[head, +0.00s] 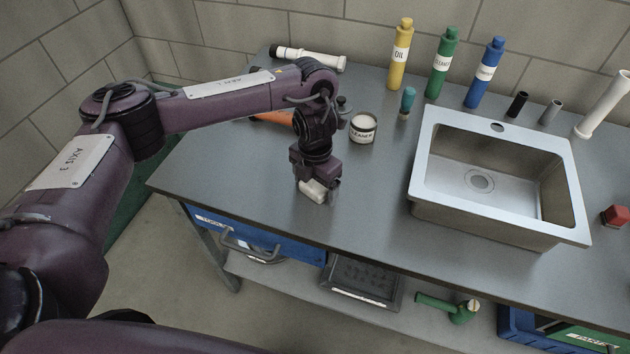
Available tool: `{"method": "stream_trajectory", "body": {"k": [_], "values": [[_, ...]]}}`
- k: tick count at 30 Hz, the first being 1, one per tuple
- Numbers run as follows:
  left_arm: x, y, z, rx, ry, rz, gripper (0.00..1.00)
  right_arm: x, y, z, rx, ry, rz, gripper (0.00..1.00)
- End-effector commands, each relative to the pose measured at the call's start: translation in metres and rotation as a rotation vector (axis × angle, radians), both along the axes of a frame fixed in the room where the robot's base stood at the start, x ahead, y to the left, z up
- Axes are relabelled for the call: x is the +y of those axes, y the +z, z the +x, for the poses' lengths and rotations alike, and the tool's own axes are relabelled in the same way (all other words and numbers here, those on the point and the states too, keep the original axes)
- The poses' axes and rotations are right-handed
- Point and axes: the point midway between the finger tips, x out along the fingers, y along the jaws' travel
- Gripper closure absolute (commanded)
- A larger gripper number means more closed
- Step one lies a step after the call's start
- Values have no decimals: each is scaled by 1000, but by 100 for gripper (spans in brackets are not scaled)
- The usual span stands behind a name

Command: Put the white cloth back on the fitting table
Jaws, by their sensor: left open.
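My left gripper (314,184) points down over the front left part of the grey fitting table (370,205) and is open. A small off-white piece (312,192), which looks like the white cloth, shows right at its fingertips, close to the tabletop. The gripper hides part of it. I cannot tell whether it rests on the table or touches the fingers. My right gripper is not in view.
A metal sink (425,165) stands on the right. A cleaner tin (363,128), a teal-topped bottle (407,102) and yellow (400,55), green (442,63) and blue (484,73) bottles stand behind. A blue drawer (262,238) is below. Tabletop between gripper and sink is clear.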

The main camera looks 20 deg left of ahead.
Motion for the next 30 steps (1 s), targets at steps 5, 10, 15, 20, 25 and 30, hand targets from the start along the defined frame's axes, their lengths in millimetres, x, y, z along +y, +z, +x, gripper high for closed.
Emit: {"method": "stream_trajectory", "body": {"k": [5,10,15,20,25,30], "values": [[0,13,1,-3,-2,0,15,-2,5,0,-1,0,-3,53],[0,46,2,-8,-3,1,15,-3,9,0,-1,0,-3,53],[1,80,1,-6,-1,2,15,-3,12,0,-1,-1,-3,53],[0,106,1,-5,0,1,15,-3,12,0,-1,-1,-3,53],[0,120,0,-1,-1,0,15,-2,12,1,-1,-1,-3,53],[0,124,0,0,-1,0,15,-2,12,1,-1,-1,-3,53]]}}
